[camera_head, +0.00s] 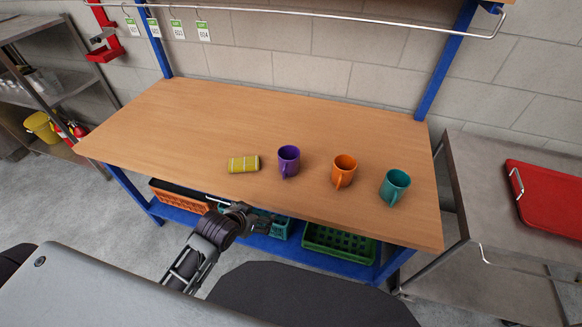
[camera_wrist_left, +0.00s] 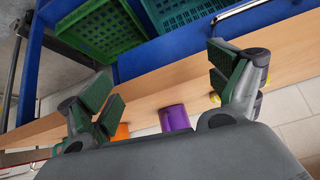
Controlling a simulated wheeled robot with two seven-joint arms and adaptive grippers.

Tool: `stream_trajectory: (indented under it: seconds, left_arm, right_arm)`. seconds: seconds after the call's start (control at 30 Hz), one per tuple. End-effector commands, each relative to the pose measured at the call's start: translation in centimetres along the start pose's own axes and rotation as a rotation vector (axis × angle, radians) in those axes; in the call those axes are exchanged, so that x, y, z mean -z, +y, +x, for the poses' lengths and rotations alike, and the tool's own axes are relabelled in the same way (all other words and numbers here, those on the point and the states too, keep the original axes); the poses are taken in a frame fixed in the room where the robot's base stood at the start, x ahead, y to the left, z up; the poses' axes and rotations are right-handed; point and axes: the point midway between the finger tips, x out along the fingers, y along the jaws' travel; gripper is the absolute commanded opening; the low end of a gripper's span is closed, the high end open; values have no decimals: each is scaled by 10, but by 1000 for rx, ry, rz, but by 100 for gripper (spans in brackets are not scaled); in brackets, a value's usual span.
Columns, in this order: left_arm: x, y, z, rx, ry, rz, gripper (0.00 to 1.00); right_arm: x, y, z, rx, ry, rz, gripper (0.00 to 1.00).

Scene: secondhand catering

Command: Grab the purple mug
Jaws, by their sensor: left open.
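The purple mug (camera_head: 289,160) stands upright on the wooden workbench (camera_head: 190,120), near its front edge, with its handle toward me. It also shows in the left wrist view (camera_wrist_left: 174,118), beyond the gap between the fingers. My left gripper (camera_head: 248,214) is in front of the bench's front edge, to the lower left of the mug and apart from it. In the left wrist view its fingers (camera_wrist_left: 160,82) are spread wide with nothing held. My right gripper is in neither view.
Crates (camera_head: 338,243) sit on the blue lower shelf. The bench's left and back are clear.

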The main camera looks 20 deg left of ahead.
Motion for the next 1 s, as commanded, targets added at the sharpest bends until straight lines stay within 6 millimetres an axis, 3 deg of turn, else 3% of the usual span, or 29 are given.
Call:
stream_trajectory:
  seconds: [1.0]
  left_arm:
    - [72, -11, 18, -63, 451, 15, 91]
  right_arm:
    - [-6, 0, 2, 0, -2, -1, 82]
